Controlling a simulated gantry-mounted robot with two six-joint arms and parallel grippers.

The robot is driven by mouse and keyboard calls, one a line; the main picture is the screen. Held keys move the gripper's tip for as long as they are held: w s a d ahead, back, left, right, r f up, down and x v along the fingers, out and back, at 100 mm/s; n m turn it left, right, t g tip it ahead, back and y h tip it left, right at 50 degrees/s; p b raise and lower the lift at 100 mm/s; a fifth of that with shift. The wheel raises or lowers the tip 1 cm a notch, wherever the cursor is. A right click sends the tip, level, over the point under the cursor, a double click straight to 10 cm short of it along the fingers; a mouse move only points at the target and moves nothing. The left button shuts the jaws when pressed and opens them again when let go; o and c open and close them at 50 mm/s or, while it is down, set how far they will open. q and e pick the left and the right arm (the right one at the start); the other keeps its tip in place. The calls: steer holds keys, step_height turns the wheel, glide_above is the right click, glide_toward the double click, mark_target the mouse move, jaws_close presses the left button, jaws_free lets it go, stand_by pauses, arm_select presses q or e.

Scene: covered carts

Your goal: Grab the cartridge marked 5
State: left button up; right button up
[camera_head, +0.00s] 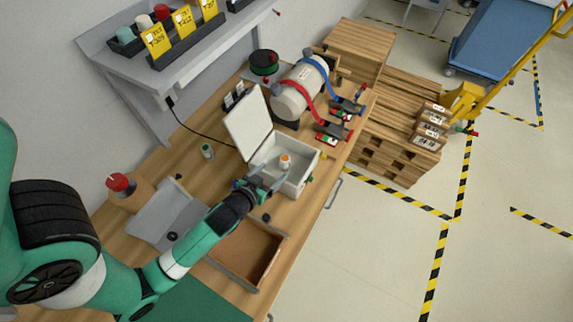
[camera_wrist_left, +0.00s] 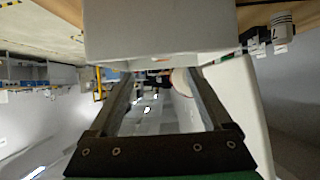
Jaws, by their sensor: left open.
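A small white cartridge with an orange band (camera_head: 285,161) stands inside the open white box (camera_head: 300,180); its number is too small to read. My left gripper (camera_head: 268,180) is open and empty at the box's near side, close to the cartridge but apart from it. In the left wrist view, the fingers (camera_wrist_left: 159,78) are spread, with the white box wall (camera_wrist_left: 160,30) beyond them. Another small cartridge (camera_head: 207,151) stands on the bench left of the box; a small pale cylinder with a dark mark (camera_wrist_left: 282,28) shows in the left wrist view. My right gripper is not in view.
The box's raised lid (camera_head: 246,122) stands at its left. A tank with red and blue straps (camera_head: 299,97) is behind it. A grey tray (camera_head: 150,222) and a wooden tray (camera_head: 247,256) lie nearer. A red button (camera_head: 118,182) is at left, below the shelf (camera_head: 185,62).

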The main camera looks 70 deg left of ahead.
mark_target(282, 162)
arm_select(q)
steer(key=x, duration=0.5)
steer(key=shift+w+a+b, duration=0.1)
steer(key=shift+w+b, duration=0.05)
steer(key=shift+b, duration=0.15)
steer(key=b+x, duration=0.1)
steer(key=x, duration=0.4)
steer(key=shift+a+f, duration=0.15)
jaws_close()
